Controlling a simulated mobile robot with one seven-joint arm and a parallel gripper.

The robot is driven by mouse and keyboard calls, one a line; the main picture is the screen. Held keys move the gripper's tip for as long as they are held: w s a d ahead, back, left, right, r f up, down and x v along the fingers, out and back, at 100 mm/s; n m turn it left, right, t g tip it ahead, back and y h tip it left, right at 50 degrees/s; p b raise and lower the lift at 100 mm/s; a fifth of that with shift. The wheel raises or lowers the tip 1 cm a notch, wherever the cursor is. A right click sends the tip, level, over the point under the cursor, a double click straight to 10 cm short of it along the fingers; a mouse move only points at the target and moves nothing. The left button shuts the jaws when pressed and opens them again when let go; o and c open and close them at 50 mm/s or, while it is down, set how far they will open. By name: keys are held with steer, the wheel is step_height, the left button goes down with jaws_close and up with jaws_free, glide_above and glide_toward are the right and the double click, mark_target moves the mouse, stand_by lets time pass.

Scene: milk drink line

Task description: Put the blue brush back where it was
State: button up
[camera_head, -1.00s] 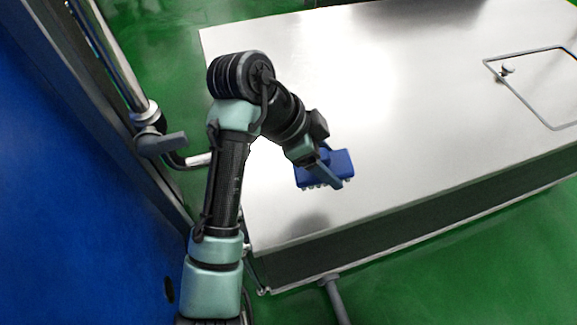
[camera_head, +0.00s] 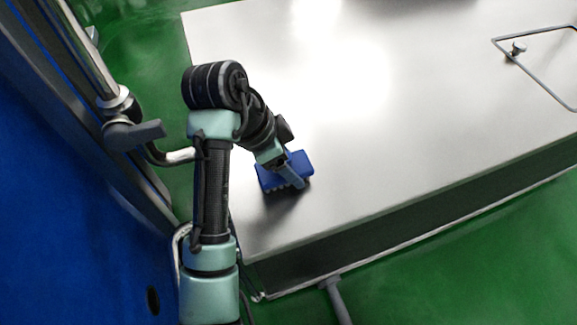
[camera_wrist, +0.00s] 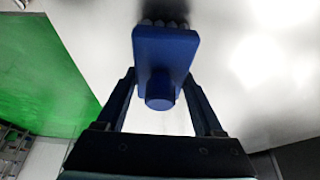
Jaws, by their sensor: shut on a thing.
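The blue brush (camera_head: 297,160) is a blue block with a row of bristle tufts along one side. It is at the left part of the metal table (camera_head: 400,140), near the table's left and front edges. My gripper (camera_head: 290,172) is shut on the brush. In the wrist view the brush (camera_wrist: 166,60) sits between the two fingers of my gripper (camera_wrist: 162,88), with its round handle end towards the camera and the bristles at the far end. Its bristles are very close to the tabletop; I cannot tell whether they touch it.
A bent metal rod frame (camera_head: 535,68) with a knob lies at the table's right. A metal pipe with a grey lever (camera_head: 135,134) and a blue panel (camera_head: 60,220) stand left of my arm. The table's middle is bare. The floor is green.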

mark_target(264, 172)
steer(key=shift+f, duration=0.2)
steer(key=o, duration=1.2)
steer(key=p+v, duration=0.7)
steer(key=v, duration=0.5)
